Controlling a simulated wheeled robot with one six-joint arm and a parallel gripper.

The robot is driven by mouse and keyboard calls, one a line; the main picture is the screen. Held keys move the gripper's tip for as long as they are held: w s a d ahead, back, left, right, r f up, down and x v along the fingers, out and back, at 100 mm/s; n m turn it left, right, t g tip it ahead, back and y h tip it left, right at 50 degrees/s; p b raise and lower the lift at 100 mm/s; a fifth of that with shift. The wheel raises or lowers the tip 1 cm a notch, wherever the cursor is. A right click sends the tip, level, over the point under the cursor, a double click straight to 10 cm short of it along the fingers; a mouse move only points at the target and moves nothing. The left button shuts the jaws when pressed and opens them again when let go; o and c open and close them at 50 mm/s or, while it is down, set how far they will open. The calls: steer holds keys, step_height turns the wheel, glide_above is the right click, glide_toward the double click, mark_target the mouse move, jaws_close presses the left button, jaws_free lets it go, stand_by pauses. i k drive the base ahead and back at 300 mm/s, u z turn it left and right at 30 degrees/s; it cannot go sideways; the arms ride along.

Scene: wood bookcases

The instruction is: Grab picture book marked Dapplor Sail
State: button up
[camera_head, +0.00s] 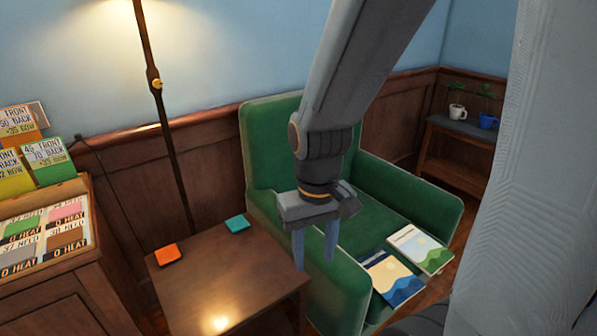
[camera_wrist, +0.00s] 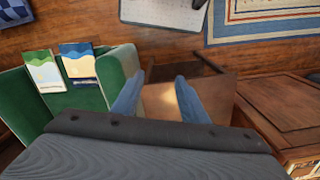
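Two picture books lie side by side on the seat of the green armchair. One has a yellow, pale and dark blue cover (camera_head: 393,281); it also shows in the wrist view (camera_wrist: 77,66). The other has a pale cover with green hills (camera_head: 421,249), also in the wrist view (camera_wrist: 44,72). Their titles are too small to read, so I cannot tell which is Dapplor Sail. My gripper (camera_head: 314,264) is open and empty, pointing down near the chair's left armrest, left of and apart from both books. Its fingers also show in the wrist view (camera_wrist: 157,98).
The green armchair (camera_head: 270,140) has raised armrests on both sides of the seat. A wooden side table (camera_head: 215,275) holds an orange coaster (camera_head: 167,255) and a teal coaster (camera_head: 237,223). A floor lamp pole (camera_head: 165,120) stands behind. A shelf with potted plants (camera_head: 460,140) is at the back right.

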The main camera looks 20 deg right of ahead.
mark_target(394, 282)
steer(key=k, duration=0.5)
steer(key=z, duration=2.4)
steer(key=i, duration=1.65)
steer(key=u, duration=2.45)
